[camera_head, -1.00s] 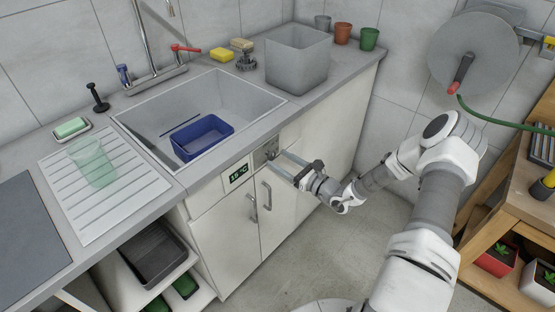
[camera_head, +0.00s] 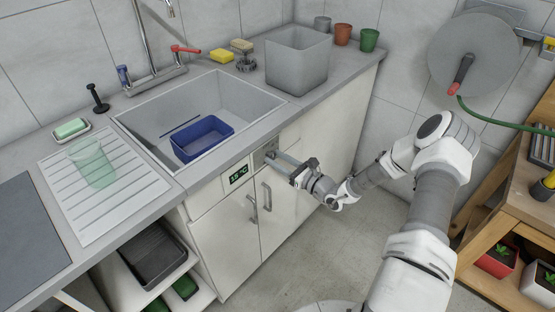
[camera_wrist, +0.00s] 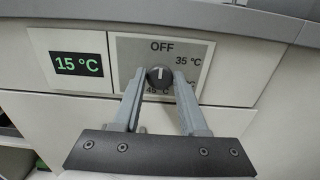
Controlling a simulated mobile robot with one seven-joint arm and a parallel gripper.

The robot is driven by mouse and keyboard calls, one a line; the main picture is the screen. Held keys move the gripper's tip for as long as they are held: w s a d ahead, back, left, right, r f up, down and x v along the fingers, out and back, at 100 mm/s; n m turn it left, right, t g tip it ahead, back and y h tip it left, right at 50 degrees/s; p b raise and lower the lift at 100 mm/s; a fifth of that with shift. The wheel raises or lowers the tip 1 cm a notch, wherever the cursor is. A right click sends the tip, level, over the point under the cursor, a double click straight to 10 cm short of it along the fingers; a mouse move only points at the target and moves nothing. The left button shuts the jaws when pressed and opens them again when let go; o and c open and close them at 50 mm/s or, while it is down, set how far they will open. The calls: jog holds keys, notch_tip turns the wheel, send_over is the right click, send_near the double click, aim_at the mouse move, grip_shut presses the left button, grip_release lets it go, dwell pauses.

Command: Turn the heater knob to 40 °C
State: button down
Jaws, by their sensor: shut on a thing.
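The heater knob (camera_wrist: 160,72) is a dark round knob with a white mark, set on a grey dial plate (camera_wrist: 128,48). Its white mark points up towards OFF. The plate also reads 35 °C at upper right; a label at lower right and one at the bottom, seemingly 45 °C, are partly covered by my fingers. The green display (camera_wrist: 79,65) left of the plate reads 15 °C. My gripper (camera_head: 274,158) is at the cabinet front, its two fingers on either side of the knob and shut on it. The knob is hardly visible in the head view.
The sink (camera_head: 131,118) with a blue basin (camera_head: 203,139) lies above the panel. Cabinet doors with handles (camera_head: 266,196) are just below my gripper. The counter edge overhangs the panel. The floor (camera_head: 300,262) before the cabinet is clear. A wooden shelf (camera_head: 515,205) stands at right.

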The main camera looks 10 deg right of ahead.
jog(key=m+p, duration=0.2)
jog(key=m, duration=0.3)
jog(key=shift+d+m, duration=0.1)
jog(key=shift+m, duration=0.3)
jog(key=m+p, duration=0.2)
jog(key=m, duration=0.4)
jog(key=shift+w, duration=0.1)
jog(key=m, duration=0.6)
jog(key=shift+f+m+p, duration=0.2)
jog(key=shift+m+p, duration=0.1)
jog(key=shift+p, duration=0.05)
jog(key=m, duration=0.5)
jog(key=shift+f, duration=0.1)
jog(key=shift+m, duration=0.3)
jog(key=c, duration=0.5)
grip_release()
